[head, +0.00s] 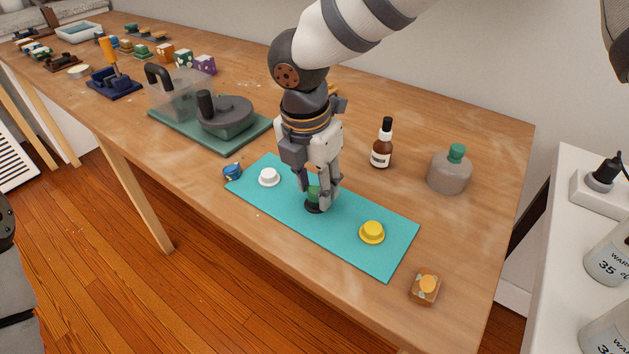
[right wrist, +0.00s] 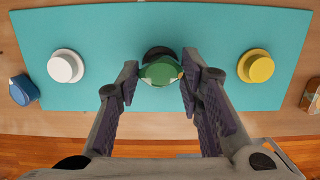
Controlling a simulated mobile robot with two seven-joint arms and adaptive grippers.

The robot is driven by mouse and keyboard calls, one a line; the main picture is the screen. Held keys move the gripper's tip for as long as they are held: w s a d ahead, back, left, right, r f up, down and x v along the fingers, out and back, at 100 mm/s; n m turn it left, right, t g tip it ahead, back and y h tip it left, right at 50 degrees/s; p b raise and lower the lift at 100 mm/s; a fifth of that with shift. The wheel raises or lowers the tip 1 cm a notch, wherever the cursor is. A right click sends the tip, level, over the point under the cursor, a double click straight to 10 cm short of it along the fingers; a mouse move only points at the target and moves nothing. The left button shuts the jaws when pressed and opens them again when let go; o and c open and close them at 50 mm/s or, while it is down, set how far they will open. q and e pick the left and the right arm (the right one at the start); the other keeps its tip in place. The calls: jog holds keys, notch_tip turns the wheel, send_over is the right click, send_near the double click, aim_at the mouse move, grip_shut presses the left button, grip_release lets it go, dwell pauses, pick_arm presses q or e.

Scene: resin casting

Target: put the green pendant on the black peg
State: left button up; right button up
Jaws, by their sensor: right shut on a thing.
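My right gripper (head: 320,196) is shut on the green pendant (right wrist: 161,71), between the fingertips in the right wrist view. The pendant (head: 312,192) is partly hidden by the fingers in the head view. It is at the black peg (head: 315,208), which stands on the teal mat (head: 345,226) between the white and yellow pegs. In the right wrist view the pendant covers part of the black peg (right wrist: 157,52). I cannot tell whether the pendant touches the peg or hangs just above it. My left gripper is not in view.
The white peg (head: 269,177) and yellow peg (head: 372,232) are bare. A blue pendant (head: 232,172) lies beside the mat's left end, and a wooden one (head: 425,288) off its right end. A dropper bottle (head: 382,145) and grey flask (head: 449,172) stand behind.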

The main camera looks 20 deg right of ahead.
jog(key=shift+r, duration=0.1)
jog(key=o, duration=0.9)
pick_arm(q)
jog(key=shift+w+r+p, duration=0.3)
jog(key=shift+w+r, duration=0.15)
pick_arm(e)
jog(key=r, duration=0.4)
jog(key=a+r, duration=0.1)
jog(key=r, duration=0.3)
jog(key=s+r, duration=0.1)
jog(key=r, duration=0.3)
jog(key=shift+s+a, duration=0.1)
jog(key=shift+a, duration=0.1)
